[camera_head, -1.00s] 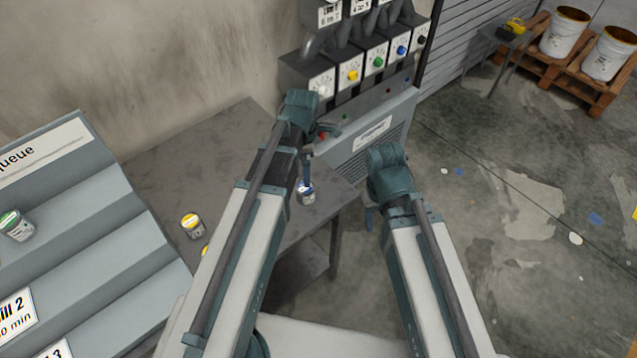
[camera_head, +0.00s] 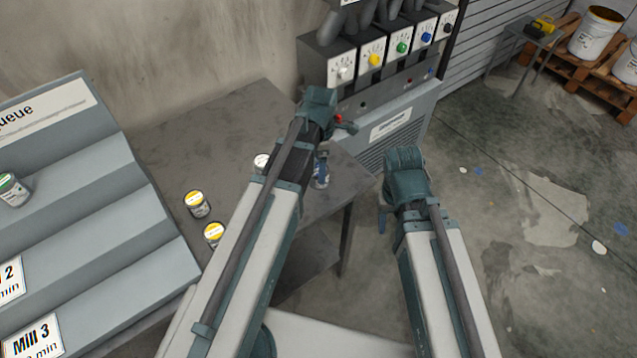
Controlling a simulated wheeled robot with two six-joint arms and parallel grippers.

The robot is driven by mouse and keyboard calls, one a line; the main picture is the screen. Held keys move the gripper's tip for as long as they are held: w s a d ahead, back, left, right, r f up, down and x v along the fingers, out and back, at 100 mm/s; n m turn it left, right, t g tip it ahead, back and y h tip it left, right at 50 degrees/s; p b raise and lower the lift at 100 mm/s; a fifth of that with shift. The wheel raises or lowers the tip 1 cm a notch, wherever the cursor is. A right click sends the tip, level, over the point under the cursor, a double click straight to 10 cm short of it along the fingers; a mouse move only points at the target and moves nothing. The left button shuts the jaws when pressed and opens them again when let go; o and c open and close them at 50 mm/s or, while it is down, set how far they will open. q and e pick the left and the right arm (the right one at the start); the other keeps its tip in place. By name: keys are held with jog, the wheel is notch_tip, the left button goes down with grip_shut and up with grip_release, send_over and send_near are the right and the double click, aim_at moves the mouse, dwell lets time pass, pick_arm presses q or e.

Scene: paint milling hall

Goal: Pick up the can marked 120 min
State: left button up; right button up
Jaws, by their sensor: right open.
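Several small cans show, but no time marking on them is legible, so I cannot tell which is marked 120 min. Two have yellow lids, one upper (camera_head: 196,205) and one lower (camera_head: 213,235), on the grey table. A white-lidded can (camera_head: 261,163) is partly hidden behind my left arm. A blue-marked can (camera_head: 321,174) stands near the table's right side, partly covered by my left gripper (camera_head: 321,155). Whether that gripper's jaws are open is hidden. A green-lidded can (camera_head: 12,190) sits on the rack. My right gripper (camera_head: 382,216) is open and empty, right of the table.
A stepped grey rack (camera_head: 130,215) with queue and mill labels stands at left. A machine (camera_head: 390,125) with coloured knobs is behind the table (camera_head: 235,130).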

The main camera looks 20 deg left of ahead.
pick_arm(q)
jog(key=shift+f, duration=0.3)
jog(key=f+b, duration=0.5)
jog(key=shift+w+a+f, duration=0.15)
jog(key=shift+a, duration=0.1)
jog(key=c, duration=1.5)
jog(key=shift+r, duration=0.2)
